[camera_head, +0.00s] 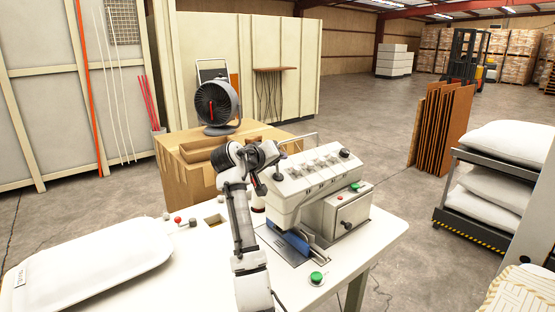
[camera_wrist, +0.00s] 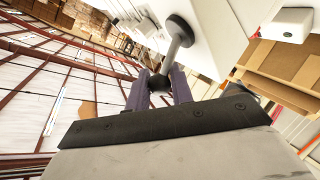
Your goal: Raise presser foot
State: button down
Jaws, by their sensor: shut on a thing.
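The white sewing machine (camera_head: 310,185) stands on the white table, with its head above a blue part (camera_head: 288,238) at the work area. In the wrist view, a lever with a grey shaft (camera_wrist: 173,55) comes from a dark round pivot on the white machine housing (camera_wrist: 215,35) and ends in a black ball knob. My gripper (camera_wrist: 158,84) has its two dark purple fingers closed on either side of that knob. In the head view, my gripper (camera_head: 270,165) is at the left side of the machine head. The presser foot itself cannot be made out.
A white pillow (camera_head: 90,265) lies on the left of the table (camera_head: 215,285). A green button (camera_head: 316,277) is near the front edge. A cardboard box (camera_head: 180,185) with a fan (camera_head: 217,103) stands behind. A rack with white pillows (camera_head: 500,175) is at right.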

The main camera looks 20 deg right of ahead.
dwell(0.3)
jog(key=shift+f, duration=0.1)
jog(key=c, duration=1.3)
grip_release()
jog(key=b+v, duration=0.5)
jog(key=v, duration=0.8)
jog(key=shift+s+a+r, duration=0.15)
jog(key=shift+a+r, duration=0.05)
jog(key=shift+a, duration=0.1)
